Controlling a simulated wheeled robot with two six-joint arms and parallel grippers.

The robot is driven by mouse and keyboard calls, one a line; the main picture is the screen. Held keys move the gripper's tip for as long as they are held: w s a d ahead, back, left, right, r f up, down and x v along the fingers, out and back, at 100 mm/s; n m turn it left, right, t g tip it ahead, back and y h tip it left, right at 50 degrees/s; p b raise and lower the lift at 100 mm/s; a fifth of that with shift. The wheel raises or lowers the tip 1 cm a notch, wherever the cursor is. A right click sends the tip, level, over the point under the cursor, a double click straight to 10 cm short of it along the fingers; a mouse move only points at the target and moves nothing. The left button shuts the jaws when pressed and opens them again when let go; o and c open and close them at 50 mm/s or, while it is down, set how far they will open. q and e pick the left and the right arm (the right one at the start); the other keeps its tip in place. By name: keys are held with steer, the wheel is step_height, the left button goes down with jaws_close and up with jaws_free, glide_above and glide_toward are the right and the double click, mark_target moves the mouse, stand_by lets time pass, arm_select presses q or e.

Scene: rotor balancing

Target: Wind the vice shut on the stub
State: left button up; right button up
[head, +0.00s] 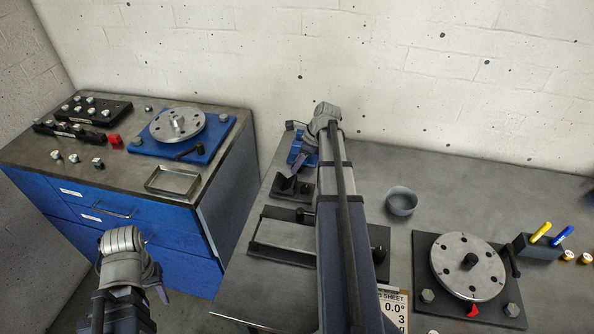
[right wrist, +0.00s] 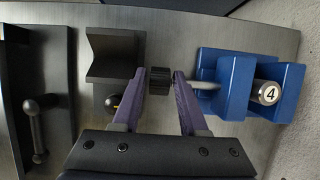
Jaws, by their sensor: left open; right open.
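The blue vice (right wrist: 232,88) is at the right of the right wrist view; part of it shows in the head view (head: 296,147). The stub (right wrist: 268,94), a silver cylinder with a 4 on its end, sits between its two jaws; I cannot tell whether both touch it. A grey screw (right wrist: 207,86) runs left from the vice to a dark ribbed knob (right wrist: 160,80). My right gripper (right wrist: 160,76) is open, a purple finger on either side of the knob; it shows in the head view (head: 307,158). My left gripper (head: 158,289) is open, apart, over the floor.
A dark V-shaped block (right wrist: 116,60) stands left of the knob, close to my right fingers. A dark plate with a lever (right wrist: 38,125) is further left. A bowl (head: 401,201) and a rotor disc (head: 468,266) stand on the right table. The blue cabinet (head: 110,215) is at left.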

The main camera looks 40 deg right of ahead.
steer(key=shift+a+f, duration=0.1)
steer(key=shift+f, duration=0.1)
jaws_close()
stand_by(0.4)
